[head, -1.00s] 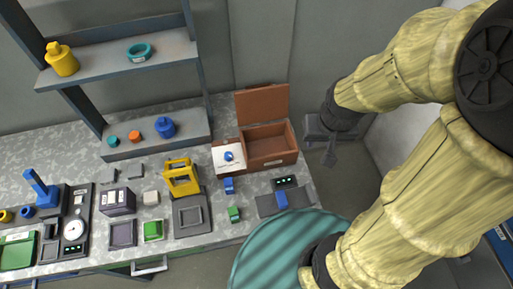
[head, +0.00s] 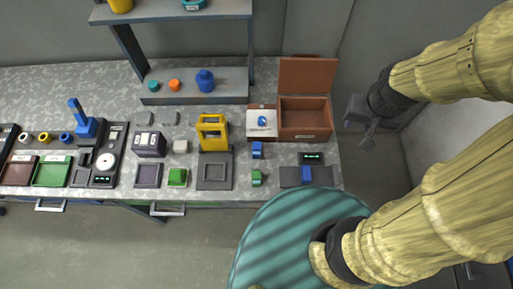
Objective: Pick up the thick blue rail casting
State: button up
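Two small blue castings lie at the right of the bench. One blue casting (head: 257,150) sits on the bare bench below the white card, with a green casting (head: 257,177) in front of it. The other blue casting (head: 306,174) sits on a dark pad with a lit display. Both are too small for me to tell which is the thick rail. My gripper (head: 362,130) hangs right of the bench, beyond the brown box and apart from both castings. Its fingers are dark and small, and I cannot tell their opening.
An open brown box (head: 305,118) with a raised lid stands at the back right, beside a white card (head: 262,122) with a blue mark. A yellow frame (head: 212,133) stands left of it. A round teal striped surface (head: 290,235) lies before the bench. A shelf (head: 190,97) stands behind.

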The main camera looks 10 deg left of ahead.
jog(key=o, duration=0.4)
jog(key=shift+a+f, duration=0.1)
jog(key=shift+o, duration=0.2)
jog(key=n+g+b, duration=0.2)
jog(key=g+b, duration=0.1)
jog(key=b, duration=1)
send_over(257, 146)
notch_tip(257, 146, down, 15)
jog(key=shift+r, duration=0.2)
notch_tip(257, 146, down, 11)
jog(key=shift+f+p, duration=0.1)
jog(key=shift+p, duration=0.25)
jog(key=shift+w+f, duration=0.1)
jog(key=shift+f, duration=0.45)
